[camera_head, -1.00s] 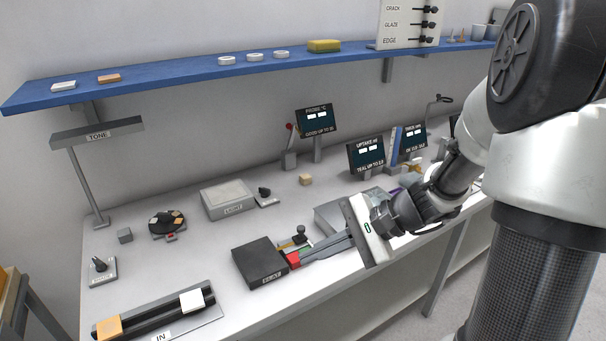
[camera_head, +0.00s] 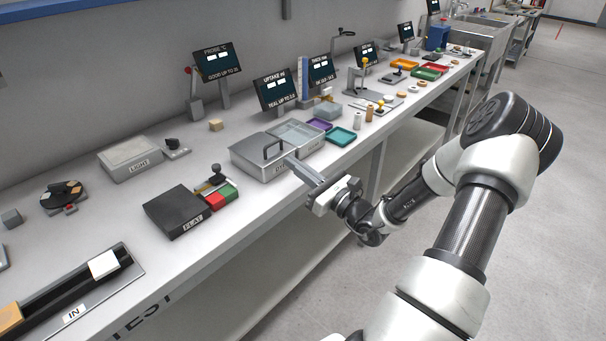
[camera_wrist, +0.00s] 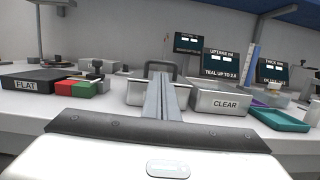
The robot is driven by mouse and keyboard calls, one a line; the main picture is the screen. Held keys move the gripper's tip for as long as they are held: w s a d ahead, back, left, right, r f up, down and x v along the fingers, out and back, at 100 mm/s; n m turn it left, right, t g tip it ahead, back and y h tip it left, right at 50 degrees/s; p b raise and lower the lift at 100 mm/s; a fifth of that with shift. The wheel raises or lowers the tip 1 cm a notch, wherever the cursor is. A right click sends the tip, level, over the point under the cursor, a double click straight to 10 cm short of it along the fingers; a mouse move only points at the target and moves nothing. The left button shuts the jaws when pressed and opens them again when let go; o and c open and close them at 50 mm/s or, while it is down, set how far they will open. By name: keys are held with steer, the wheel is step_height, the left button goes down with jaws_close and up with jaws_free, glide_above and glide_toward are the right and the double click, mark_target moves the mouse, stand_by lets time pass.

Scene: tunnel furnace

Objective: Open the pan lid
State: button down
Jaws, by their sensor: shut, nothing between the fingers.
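A grey metal pan with a flat lid (camera_head: 253,151) stands on the bench in the head view. A dark arched handle (camera_head: 272,147) rises from the lid, which lies closed on the pan. The handle also shows in the wrist view (camera_wrist: 161,66), behind the fingers. My gripper (camera_head: 290,162) is shut and empty, its fingers pointing at the pan's front right side. In the wrist view the shut fingers (camera_wrist: 162,82) cover the middle of the pan. I cannot tell whether the fingertips touch the pan.
A black FLAT block (camera_head: 177,212) and red and green pads (camera_head: 222,195) lie to the left. Teal (camera_head: 341,136) and purple trays are to the right. Open floor lies in front of the bench.

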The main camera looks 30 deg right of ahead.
steer(key=shift+x, duration=2.35)
steer(key=shift+s+r, duration=0.1)
steer(key=shift+r, duration=0.05)
steer(key=shift+r+p, duration=0.4)
steer(key=shift+p, duration=0.25)
steer(key=shift+a, duration=0.1)
steer(key=shift+r+g+p, duration=0.2)
steer(key=shift+g+p, duration=0.1)
steer(key=shift+p, duration=0.1)
